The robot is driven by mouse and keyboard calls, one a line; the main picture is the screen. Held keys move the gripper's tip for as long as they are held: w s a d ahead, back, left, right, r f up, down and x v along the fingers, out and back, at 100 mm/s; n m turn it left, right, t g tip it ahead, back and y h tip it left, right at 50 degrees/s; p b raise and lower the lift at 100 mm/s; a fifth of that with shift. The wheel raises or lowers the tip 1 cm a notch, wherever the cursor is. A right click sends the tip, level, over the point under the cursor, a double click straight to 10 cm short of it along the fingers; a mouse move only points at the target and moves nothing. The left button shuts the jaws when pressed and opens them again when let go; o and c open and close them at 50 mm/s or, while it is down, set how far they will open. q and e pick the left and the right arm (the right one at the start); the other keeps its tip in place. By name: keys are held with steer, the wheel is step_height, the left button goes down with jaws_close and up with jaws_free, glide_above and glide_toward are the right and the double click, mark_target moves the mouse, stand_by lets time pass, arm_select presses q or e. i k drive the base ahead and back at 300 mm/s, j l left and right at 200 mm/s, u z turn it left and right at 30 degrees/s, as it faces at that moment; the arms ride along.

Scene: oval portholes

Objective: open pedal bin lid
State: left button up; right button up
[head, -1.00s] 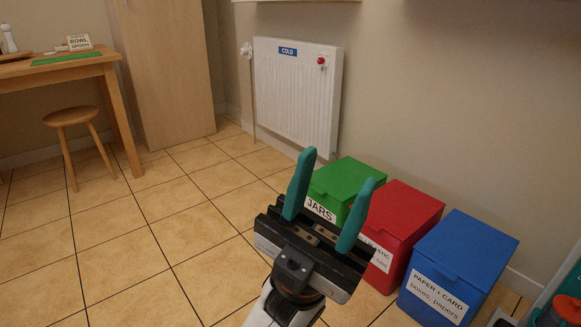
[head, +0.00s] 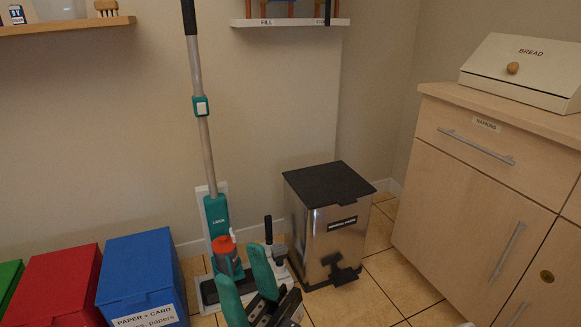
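The pedal bin (head: 322,232) is a steel box with a flat black lid (head: 329,183), which is down. It stands on the tiles by the wall, right of centre. Its black pedal (head: 334,266) is low on the front, and a dark label is above it. My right gripper (head: 246,288) is at the bottom of the view, with teal fingers apart and nothing seen between them. It is left of the bin and nearer to me. The lower part of the gripper is cut off. My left gripper is not in view.
A blue bin (head: 141,270) and a red bin (head: 57,284) stand further left. A wooden cabinet (head: 480,190) with a bread box (head: 522,72) is at right. Tiles before the pedal bin are clear.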

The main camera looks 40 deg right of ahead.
mark_target(323, 184)
steer(key=z, duration=1.65)
steer(key=i+l+z, duration=0.65)
steer(key=i+l, duration=0.1)
steer(key=i, duration=0.1)
